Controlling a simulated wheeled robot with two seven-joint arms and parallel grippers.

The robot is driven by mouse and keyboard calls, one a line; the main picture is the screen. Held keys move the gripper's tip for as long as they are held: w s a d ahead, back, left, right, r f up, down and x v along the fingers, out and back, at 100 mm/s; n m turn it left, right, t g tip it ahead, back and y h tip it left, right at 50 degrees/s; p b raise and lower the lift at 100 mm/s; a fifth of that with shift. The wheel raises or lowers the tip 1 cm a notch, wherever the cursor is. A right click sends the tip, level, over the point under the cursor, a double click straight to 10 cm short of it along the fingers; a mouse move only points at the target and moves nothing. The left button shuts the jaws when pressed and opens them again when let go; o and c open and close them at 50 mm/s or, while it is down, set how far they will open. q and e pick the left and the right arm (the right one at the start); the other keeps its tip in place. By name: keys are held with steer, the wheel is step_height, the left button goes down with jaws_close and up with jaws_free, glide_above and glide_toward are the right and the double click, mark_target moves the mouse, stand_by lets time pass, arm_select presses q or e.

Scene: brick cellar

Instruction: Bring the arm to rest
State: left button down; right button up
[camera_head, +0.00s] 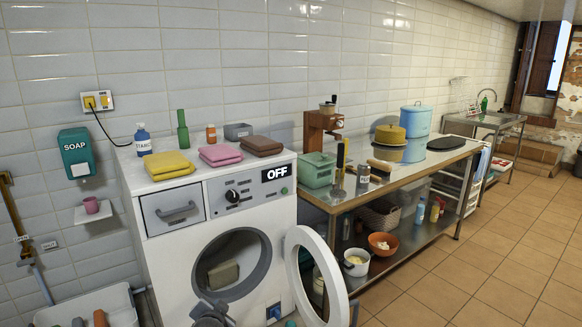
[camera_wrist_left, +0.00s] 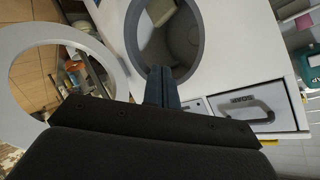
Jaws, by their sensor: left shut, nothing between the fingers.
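My left gripper (camera_head: 212,312) shows at the bottom edge of the head view, in front of the washing machine (camera_head: 160,250) and just below its drum opening. In the left wrist view its two dark fingers (camera_wrist_left: 161,84) are together with nothing between them, in front of the drum opening's rim. The round door (camera_head: 340,290) hangs open to the right of the opening. A beige folded cloth (camera_head: 223,275) lies inside the drum, and it also shows in the left wrist view (camera_wrist_left: 160,10). My right gripper is in neither view.
Folded yellow (camera_head: 169,165), pink (camera_head: 221,155) and brown (camera_head: 262,146) towels lie on the machine's top. The machine's sign (camera_head: 277,174) reads OFF. A steel workbench (camera_head: 420,175) with pots stands to the right. A sink basin (camera_head: 90,305) is at lower left. Tiled floor (camera_head: 470,270) is clear at right.

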arm_select(q)
steer(key=s+d+f+n+g+h+p, duration=0.1)
steer(key=s+d+f+g+p, duration=0.1)
steer(key=s, duration=1.1)
steer(key=s+d+f+n+g+h+p, duration=0.1)
steer(key=s+f+g, duration=0.3)
steer(key=s, duration=1)
steer(key=s+d+f+n+g+h+p, duration=0.2)
steer(key=s+d+f+g+p, duration=0.1)
steer(key=s, duration=1.1)
steer(key=shift+d+f+g, duration=0.45)
steer(key=shift+f+g, duration=0.15)
steer(key=shift+f, duration=0.1)
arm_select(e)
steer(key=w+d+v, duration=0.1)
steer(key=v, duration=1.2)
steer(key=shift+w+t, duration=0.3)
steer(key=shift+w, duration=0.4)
arm_select(q)
steer(key=shift+s+a+n, duration=0.15)
steer(key=shift+s+n, duration=0.05)
steer(key=shift+n, duration=0.1)
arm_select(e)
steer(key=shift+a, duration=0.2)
